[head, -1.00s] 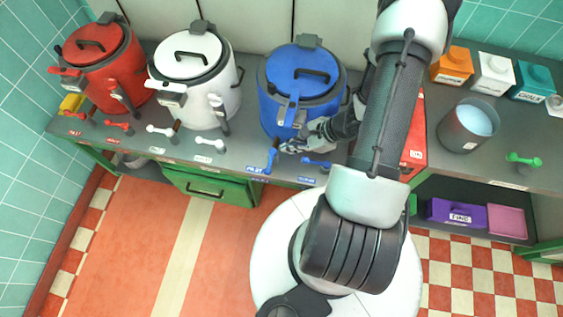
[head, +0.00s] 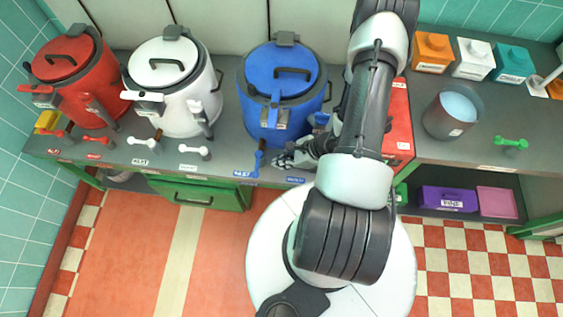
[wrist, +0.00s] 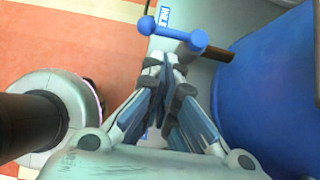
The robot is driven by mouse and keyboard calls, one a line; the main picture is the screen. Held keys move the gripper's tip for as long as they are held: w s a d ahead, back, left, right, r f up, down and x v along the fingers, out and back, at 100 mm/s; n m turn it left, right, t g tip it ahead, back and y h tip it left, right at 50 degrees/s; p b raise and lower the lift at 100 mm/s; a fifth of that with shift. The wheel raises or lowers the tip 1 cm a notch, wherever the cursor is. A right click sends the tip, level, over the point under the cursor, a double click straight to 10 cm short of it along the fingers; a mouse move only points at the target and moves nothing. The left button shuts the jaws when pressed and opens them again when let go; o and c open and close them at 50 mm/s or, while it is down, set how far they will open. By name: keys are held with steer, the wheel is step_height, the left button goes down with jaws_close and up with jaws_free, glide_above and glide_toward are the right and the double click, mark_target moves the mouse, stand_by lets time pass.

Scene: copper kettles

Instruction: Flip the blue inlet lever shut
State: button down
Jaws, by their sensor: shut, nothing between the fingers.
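The blue inlet lever (head: 258,159) stands at the counter's front edge, before the blue kettle (head: 270,105). Its bar points toward the front edge, unlike the sideways white and red levers. In the wrist view the lever (wrist: 172,33) shows as a blue bar with round ends on a brown stem, beyond my fingertips. My gripper (head: 280,161) is shut and empty, just right of the lever; in the wrist view its fingertips (wrist: 173,65) look close to the bar, with a small gap. The second blue lever is hidden behind my gripper and arm in the head view.
White levers (head: 195,151) and red levers (head: 98,138) line the counter to the left, before the white kettle (head: 170,90) and red kettle (head: 75,80). A red box (head: 400,125) stands behind my arm. A grey pot (head: 452,112) and a green lever (head: 510,143) are at right.

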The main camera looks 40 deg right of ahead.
mark_target(257, 164)
steer(key=b+x, duration=0.1)
steer(key=x, duration=0.6)
steer(key=shift+w+f+b, duration=0.1)
steer(key=shift+b, duration=0.3)
